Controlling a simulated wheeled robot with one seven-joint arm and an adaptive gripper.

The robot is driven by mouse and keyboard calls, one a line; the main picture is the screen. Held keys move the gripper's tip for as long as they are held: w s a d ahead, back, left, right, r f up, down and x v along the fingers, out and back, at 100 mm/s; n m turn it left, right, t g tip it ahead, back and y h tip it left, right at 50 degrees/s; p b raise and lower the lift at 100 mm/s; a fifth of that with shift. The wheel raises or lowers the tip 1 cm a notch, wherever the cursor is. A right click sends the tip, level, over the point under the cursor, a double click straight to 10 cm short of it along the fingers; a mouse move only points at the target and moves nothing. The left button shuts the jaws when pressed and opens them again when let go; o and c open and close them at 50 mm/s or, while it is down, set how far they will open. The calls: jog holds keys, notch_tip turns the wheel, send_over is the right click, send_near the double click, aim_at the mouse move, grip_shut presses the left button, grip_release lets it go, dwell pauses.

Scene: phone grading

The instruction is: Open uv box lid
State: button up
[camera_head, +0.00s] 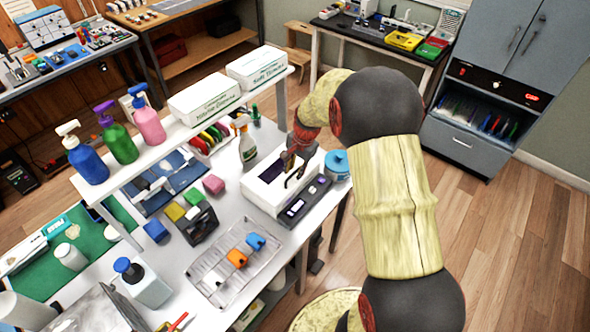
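The UV box appears to be the white box (262,197) with a dark control strip along its front right side, near the right edge of the white table. A dark purple-black patch (271,172) shows on its top; I cannot tell whether it is a window in the lid or an opening. My gripper (293,177) reaches down over the box top, with its dark fingers at or just above it. Whether they touch the box is unclear. The fingers are small and dark, so I cannot tell if they are open. My arm hides the space to the right.
A blue-lidded tub (337,165) stands close to the box's right. A spray bottle (245,143) stands behind it. A clear tray (212,281) with coloured pieces lies in front. Open floor lies to the right.

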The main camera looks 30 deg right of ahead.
grip_shut()
dwell(0.7)
